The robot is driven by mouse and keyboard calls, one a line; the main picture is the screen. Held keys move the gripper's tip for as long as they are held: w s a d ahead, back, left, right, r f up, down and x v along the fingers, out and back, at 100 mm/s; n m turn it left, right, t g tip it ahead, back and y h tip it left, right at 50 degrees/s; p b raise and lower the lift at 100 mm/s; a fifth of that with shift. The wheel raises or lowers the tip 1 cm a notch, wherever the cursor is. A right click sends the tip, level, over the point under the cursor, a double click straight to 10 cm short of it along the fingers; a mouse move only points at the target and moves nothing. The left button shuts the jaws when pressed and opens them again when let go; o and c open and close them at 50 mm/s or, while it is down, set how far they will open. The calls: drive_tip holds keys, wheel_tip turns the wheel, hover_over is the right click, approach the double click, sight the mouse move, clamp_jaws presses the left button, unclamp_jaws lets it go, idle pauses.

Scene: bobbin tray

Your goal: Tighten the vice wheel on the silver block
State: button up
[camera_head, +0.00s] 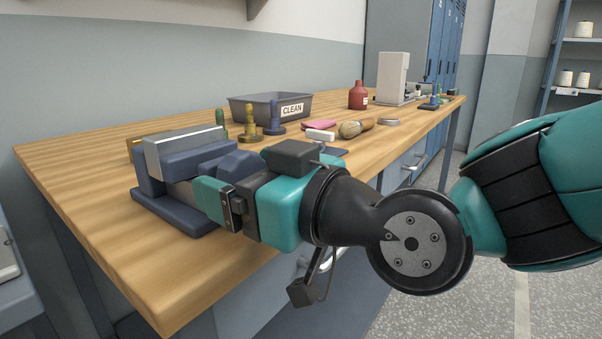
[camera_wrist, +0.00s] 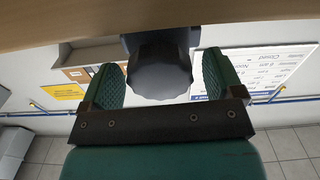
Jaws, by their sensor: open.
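The dark blue vice (camera_head: 212,158) stands on the front left of the bench, with the silver block (camera_head: 185,150) between its jaws. In the wrist view the vice wheel (camera_wrist: 158,72) is a dark grey, scalloped knob. My gripper (camera_head: 212,198) is at the front of the vice. In the wrist view my gripper (camera_wrist: 163,82) is open, with one green ribbed finger on each side of the wheel. Gaps show between the fingers and the wheel, so they look apart from it. In the head view my gripper hides the wheel. Whether the jaws press on the block cannot be told.
The wooden bench (camera_head: 90,210) has a clear left end. Behind the vice are a grey bin (camera_head: 290,97) marked CLEAN and several coloured bobbins.

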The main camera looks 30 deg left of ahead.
drive_tip(key=c, duration=0.9)
drive_tip(key=m+p, duration=0.1)
drive_tip(key=m, duration=0.2)
drive_tip(key=shift+m, duration=0.4)
drive_tip(key=m+p, duration=0.1)
drive_tip(key=m, duration=0.2)
drive_tip(key=shift+m+p, duration=0.3)
drive_tip(key=m+p, duration=0.2)
drive_tip(key=m, duration=0.1)
drive_tip(key=shift+r+m, duration=0.1)
drive_tip(key=shift+m, duration=0.2)
drive_tip(key=shift+m+p, duration=0.9)
drive_tip(key=shift+m, duration=0.7)
